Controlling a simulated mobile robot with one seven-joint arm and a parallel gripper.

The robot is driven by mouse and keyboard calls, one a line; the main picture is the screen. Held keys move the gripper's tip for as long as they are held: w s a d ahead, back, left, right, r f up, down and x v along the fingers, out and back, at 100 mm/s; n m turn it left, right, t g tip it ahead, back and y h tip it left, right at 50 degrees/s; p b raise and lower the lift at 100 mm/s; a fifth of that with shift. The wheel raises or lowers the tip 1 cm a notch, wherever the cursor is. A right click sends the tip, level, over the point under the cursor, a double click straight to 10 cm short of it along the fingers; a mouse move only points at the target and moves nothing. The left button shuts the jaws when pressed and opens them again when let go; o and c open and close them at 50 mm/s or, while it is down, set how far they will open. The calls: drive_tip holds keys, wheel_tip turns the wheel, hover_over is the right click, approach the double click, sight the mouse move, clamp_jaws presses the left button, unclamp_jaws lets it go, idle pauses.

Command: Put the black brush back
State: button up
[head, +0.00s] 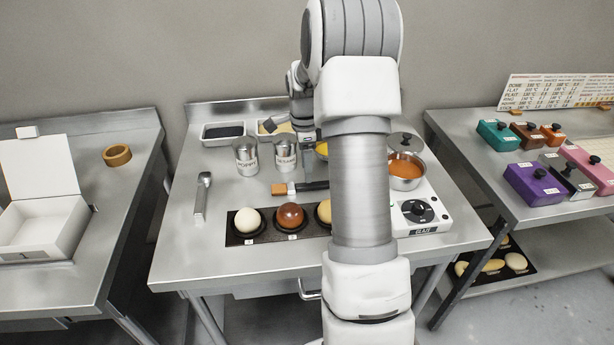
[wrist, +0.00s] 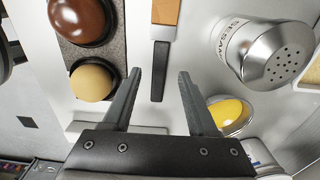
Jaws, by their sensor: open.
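The black brush (head: 313,185) lies flat on the middle steel table, with a black handle and a tan block-like end pointing left in the head view. In the wrist view, the brush (wrist: 160,70) runs up the picture, its tan end towards the top edge. My gripper (wrist: 160,73) is open and empty. Its two fingers show on either side of the black handle's line, apart from it. How high the fingers are above the brush is hard to tell.
A dark tray (head: 233,238) with several round balls lies in front of the brush. A yellow-filled bowl (wrist: 228,112) is close to the right finger.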

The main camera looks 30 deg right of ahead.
drive_tip(key=s+a+r+n+t, duration=0.1)
drive_tip(key=s+a+r+n, duration=0.2)
drive_tip(key=r, duration=0.5)
drive_tip(key=s+a+r+n+t, duration=0.1)
drive_tip(key=a+r+n, duration=0.2)
drive_tip(key=a+r, duration=0.35)
drive_tip(key=s+a+r+n+t, duration=0.2)
drive_tip(key=s+a+n, duration=0.5)
drive_tip(key=s, duration=0.3)
drive_tip(key=s+a+r+n+t, duration=0.1)
drive_tip(key=s+a+r+n, duration=0.1)
drive_tip(key=s+a+n, duration=0.5)
drive_tip(key=s+n, duration=0.2)
drive_tip(key=n, duration=0.1)
drive_tip(key=shift+s+a+t, duration=0.25)
drive_tip(key=shift+s+t, duration=0.1)
drive_tip(key=shift+t, duration=0.05)
drive_tip(key=shift+c, duration=0.7)
drive_tip(key=shift+d, duration=0.1)
drive_tip(key=shift+d, duration=0.1)
